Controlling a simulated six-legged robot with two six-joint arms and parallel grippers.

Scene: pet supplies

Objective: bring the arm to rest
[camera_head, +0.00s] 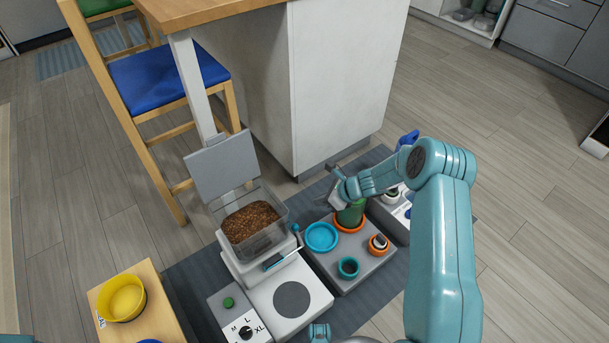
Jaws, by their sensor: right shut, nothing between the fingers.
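My right arm (438,230) comes up from the bottom right and bends back toward the middle. Its gripper (334,190) is shut and empty. It is in front of or above a green container (351,214) that stands in an orange ring on the grey tray; whether it touches the container I cannot tell. Of my left arm only a small teal piece shows at the bottom edge, and the left gripper cannot be made out.
A feeder with a clear bin of brown kibble (250,222) and an open grey lid (222,166) stands left of the tray (335,275). The tray holds a blue dish (321,237) and small cups. A yellow bowl (122,298) is at left. A blue-seated chair (165,77) and white counter (345,80) stand behind.

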